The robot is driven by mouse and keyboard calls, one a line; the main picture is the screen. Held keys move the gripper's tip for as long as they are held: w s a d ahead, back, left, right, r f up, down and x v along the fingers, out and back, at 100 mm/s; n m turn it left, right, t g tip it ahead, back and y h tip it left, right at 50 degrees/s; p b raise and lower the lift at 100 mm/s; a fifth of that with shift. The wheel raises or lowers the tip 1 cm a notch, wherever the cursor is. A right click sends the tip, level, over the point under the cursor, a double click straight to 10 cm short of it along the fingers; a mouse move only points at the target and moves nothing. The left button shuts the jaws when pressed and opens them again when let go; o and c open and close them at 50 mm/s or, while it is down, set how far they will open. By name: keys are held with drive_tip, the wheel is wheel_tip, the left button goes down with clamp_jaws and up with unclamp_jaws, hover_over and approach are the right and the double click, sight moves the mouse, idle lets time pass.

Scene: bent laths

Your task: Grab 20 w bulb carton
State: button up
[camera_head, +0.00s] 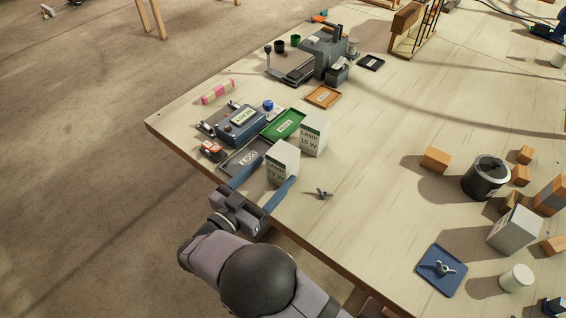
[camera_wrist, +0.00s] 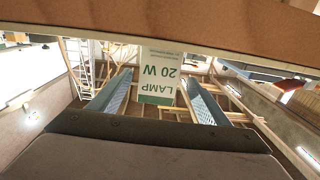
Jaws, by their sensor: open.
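The 20 W lamp carton (camera_head: 283,161) is a white box with a green band, standing upright near the table's front edge. My gripper (camera_head: 279,170) is open, with one blue finger on each side of this carton. In the wrist view the carton (camera_wrist: 160,72) shows its "LAMP 20 W" label upside down between the two fingers (camera_wrist: 157,85). A gap shows on both sides there, so the jaws are not closed on it. A similar carton marked 10 W (camera_head: 314,133) stands just behind and to the right.
A dark tray (camera_head: 236,169) lies left of the carton, with a green tray (camera_head: 293,119) behind it. A wing nut (camera_head: 324,194) lies to the right. Another white carton (camera_head: 514,229), a black pot (camera_head: 485,178) and wooden blocks stand far right. The table's middle is clear.

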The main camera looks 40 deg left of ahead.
sight(276, 170)
drive_tip(key=w, duration=0.1)
drive_tip(key=w+p, duration=0.1)
drive_tip(key=w, duration=0.1)
drive_tip(key=w+p, duration=0.1)
drive_tip(key=shift+w+r, duration=0.15)
drive_tip(key=shift+r, duration=0.1)
drive_tip(key=shift+w+f, duration=0.1)
drive_tip(key=shift+w, duration=0.35)
drive_tip(key=c, duration=1.2)
